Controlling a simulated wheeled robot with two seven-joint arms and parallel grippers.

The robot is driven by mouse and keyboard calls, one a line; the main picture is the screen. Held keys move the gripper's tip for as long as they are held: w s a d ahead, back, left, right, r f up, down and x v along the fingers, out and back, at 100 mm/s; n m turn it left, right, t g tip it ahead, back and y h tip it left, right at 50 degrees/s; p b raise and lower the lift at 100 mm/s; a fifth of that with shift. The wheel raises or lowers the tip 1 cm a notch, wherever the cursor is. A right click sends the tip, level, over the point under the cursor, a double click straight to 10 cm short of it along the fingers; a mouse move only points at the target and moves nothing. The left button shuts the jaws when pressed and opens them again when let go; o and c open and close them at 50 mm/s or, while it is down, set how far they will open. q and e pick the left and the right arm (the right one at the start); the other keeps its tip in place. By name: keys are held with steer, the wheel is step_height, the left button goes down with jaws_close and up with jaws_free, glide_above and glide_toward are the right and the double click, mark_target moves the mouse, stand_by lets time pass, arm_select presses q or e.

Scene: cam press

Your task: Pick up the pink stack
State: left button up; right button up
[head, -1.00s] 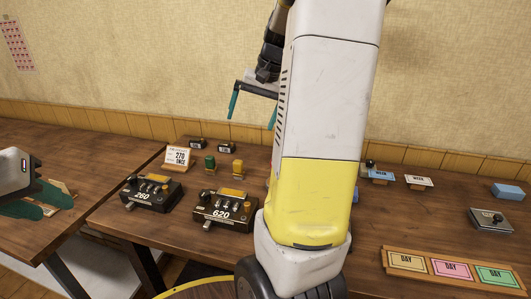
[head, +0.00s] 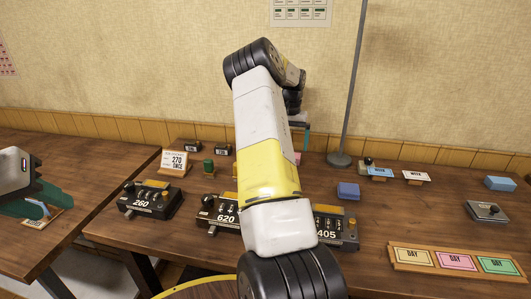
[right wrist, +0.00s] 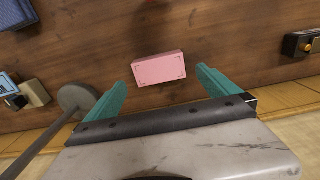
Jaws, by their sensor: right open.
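The pink stack (right wrist: 158,67) lies flat on the wooden table in the right wrist view, showing a plain pink top with small corner marks. In the head view only a sliver of it (head: 297,157) shows beside my right arm. My right gripper (right wrist: 165,80) is open, with its teal fingers on either side of the stack's near end in that picture. I cannot tell the height gap. In the head view my right gripper (head: 306,138) is mostly hidden by its arm. My left gripper (head: 45,190) is at the far left over a small wooden holder; its jaw opening is unclear.
A grey pole on a round base (head: 339,159) stands close to the stack. A blue block (head: 348,191) and a tray of DAY cards (head: 455,260) lie to the right.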

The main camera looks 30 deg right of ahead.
step_height(320, 180, down, 4)
steer(key=shift+s+f, duration=0.1)
steer(key=shift+f, duration=0.05)
steer(key=c, duration=1.3)
steer(key=shift+c, duration=0.3)
